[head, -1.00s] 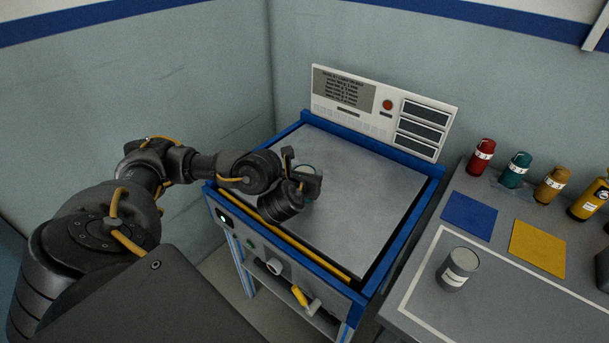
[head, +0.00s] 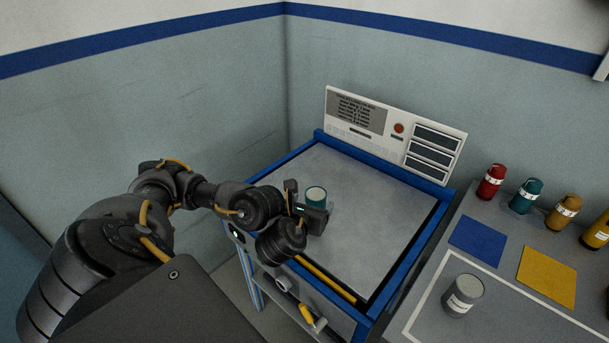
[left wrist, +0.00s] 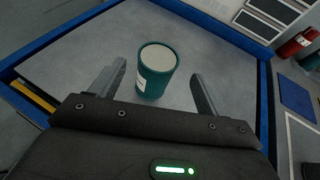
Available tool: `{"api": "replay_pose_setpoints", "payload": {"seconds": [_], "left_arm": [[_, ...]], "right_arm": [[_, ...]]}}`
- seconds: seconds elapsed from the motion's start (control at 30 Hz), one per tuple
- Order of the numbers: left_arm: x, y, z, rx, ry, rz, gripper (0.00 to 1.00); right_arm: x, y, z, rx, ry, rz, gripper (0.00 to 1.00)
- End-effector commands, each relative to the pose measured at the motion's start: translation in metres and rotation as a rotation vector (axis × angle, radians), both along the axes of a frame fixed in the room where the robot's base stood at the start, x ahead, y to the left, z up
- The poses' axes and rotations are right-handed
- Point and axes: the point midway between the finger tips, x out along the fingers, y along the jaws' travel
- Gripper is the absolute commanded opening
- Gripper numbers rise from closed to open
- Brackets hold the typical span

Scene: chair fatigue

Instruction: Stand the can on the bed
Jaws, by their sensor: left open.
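A teal can (head: 316,196) with a pale lid stands upright on the grey bed (head: 375,215) of the blue-framed machine, near its left front side. My left gripper (head: 310,207) is open at the can's near side and hides its lower part in the head view. In the left wrist view the can (left wrist: 155,82) stands on the bed between the spread fingertips (left wrist: 157,70), with a gap to each finger. A white label shows on its left side. My right gripper is not in view.
A panel (head: 395,135) with a red button rises behind the bed. The side table at right holds a grey can (head: 463,297), several coloured bottles (head: 490,182), a blue square (head: 477,242) and a yellow square (head: 547,275). Most of the bed is clear.

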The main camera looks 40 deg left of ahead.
Motion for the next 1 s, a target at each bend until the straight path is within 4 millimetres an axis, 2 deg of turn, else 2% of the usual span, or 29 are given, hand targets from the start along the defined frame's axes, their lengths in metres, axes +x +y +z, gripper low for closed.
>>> {"api": "replay_pose_setpoints", "payload": {"seconds": [0.03,0.1,0.33,1.0], "left_arm": [[-0.011,-0.006,0.009,-0.003,0.004,-0.004,0.76],[-0.024,-0.012,0.015,-0.004,0.003,-0.004,0.76],[-0.039,-0.017,0.021,-0.001,0.003,0.001,0.76],[-0.043,-0.019,0.019,0.0,0.0,0.0,0.76]], "right_arm": [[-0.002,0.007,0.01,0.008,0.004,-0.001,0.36],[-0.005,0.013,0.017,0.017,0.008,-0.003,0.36],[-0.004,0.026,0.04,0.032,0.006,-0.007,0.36],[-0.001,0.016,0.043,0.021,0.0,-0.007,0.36]]}}
